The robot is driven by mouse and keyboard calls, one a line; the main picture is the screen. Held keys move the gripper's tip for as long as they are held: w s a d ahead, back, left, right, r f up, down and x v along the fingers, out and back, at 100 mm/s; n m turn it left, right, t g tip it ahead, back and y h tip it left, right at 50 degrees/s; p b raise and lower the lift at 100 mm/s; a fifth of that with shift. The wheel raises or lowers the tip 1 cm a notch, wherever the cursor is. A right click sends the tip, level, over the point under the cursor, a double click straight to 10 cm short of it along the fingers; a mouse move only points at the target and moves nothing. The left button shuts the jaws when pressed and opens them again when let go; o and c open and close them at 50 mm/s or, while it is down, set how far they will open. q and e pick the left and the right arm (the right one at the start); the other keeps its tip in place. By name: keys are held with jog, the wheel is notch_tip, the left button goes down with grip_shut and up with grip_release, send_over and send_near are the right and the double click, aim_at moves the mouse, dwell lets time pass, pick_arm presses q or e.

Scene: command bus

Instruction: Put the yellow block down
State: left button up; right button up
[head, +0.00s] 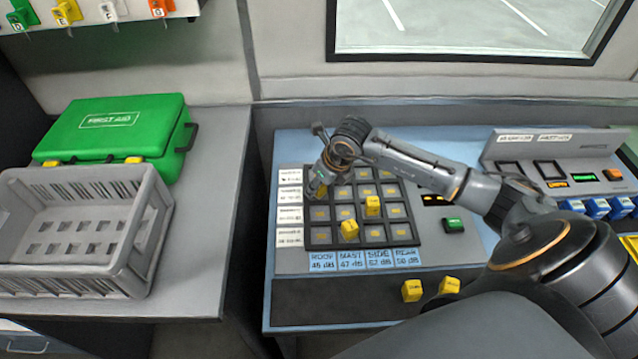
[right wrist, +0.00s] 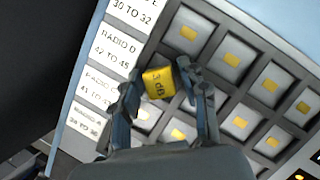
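My right gripper (head: 321,186) reaches in from the right, over the left column of the button grid (head: 417,243). In the right wrist view its fingers (right wrist: 158,78) are shut on a yellow block (right wrist: 158,82) marked "3 dB". The block also shows in the head view (head: 321,193), partly hidden by the gripper. It is over the second cell from the top, turned relative to the grid; I cannot tell whether it touches the panel. Two more yellow blocks (head: 349,230) (head: 373,205) stand on the grid. My left gripper is out of view.
Two yellow blocks (head: 412,291) (head: 450,286) are on the dark front ledge. A grey crate (head: 130,245) and green first aid case (head: 165,130) stand on the left counter. White labels (head: 290,215) line the grid's left side.

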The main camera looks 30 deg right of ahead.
jog(key=shift+r, duration=0.1)
jog(key=shift+r, duration=0.2)
jog(key=b+v, duration=0.2)
jog(key=v, duration=0.9)
jog(key=shift+s+r, duration=0.3)
jog(key=shift+d, duration=0.1)
